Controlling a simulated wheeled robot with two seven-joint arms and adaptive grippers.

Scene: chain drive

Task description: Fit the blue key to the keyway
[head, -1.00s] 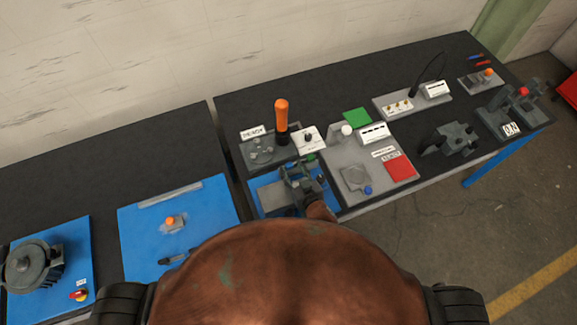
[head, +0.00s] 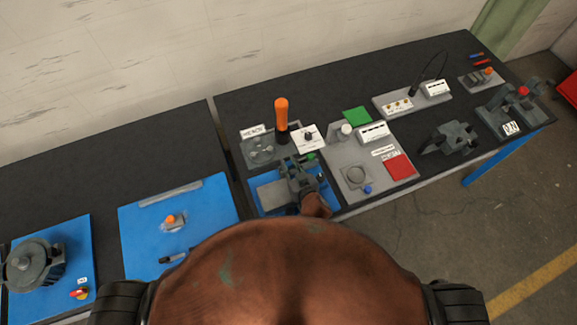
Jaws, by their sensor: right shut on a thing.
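My right gripper (head: 300,176) is over a blue mat (head: 262,172) at the front left of the right bench. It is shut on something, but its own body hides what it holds. A grey plate (head: 272,194) lies on the mat at its left. A small blue round piece (head: 367,189) sits on the grey panel to the right, in front of a round grey part (head: 355,175); I cannot tell whether it is the blue key. I cannot make out a keyway. My left gripper is not in view.
A grey fixture (head: 452,138) is farther right. A gap separates the benches.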

